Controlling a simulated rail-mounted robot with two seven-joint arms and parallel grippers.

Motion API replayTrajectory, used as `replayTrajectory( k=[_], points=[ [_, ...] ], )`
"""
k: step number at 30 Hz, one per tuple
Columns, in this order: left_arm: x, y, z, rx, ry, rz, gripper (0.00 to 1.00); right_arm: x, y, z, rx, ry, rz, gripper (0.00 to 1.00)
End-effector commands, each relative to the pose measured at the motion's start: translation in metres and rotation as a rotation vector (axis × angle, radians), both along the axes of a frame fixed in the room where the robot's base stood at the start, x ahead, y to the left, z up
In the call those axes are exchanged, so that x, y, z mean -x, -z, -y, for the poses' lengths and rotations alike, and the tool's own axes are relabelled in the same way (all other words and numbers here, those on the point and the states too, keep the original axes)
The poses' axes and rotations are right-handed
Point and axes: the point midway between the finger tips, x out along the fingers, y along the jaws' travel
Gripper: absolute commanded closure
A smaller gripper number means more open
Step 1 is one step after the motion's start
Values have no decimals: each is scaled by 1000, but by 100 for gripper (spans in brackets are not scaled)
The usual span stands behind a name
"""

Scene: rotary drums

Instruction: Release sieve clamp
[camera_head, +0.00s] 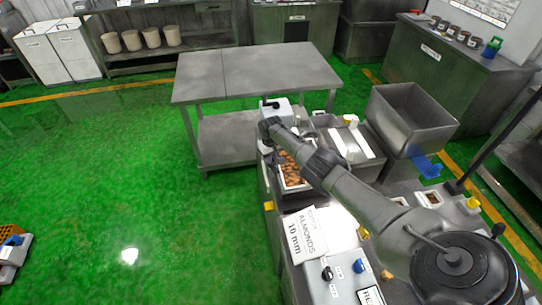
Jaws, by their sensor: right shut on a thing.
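My right arm reaches in from the lower right across the sieving machine (284,245). My right gripper (268,124) is at the machine's far left end, next to a pale grey box (283,107) with a dark lever-like part (269,103) on top. The gripper is small and dark here, and its fingertips are largely hidden by the wrist. It is shut on what seems to be the sieve clamp, but the clamp itself is not clearly visible. My left gripper is not in view.
A grey metal table (255,68) stands behind the machine. A large steel hopper (412,115) is at the right. A white "ALMONDS 10 mm" sign (306,235) and a control panel with knobs (345,275) are nearer.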

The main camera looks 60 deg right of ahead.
Motion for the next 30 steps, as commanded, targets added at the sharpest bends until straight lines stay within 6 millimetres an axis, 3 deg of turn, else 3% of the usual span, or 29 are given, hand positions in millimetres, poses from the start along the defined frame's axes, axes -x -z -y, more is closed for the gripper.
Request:
replayTrajectory(
  k=[12,30],
  points=[
    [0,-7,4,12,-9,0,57,-1,-1,0,0,264,2,100],
    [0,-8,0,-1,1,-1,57,-1,-1,0,1,351,4,100]
  ],
)
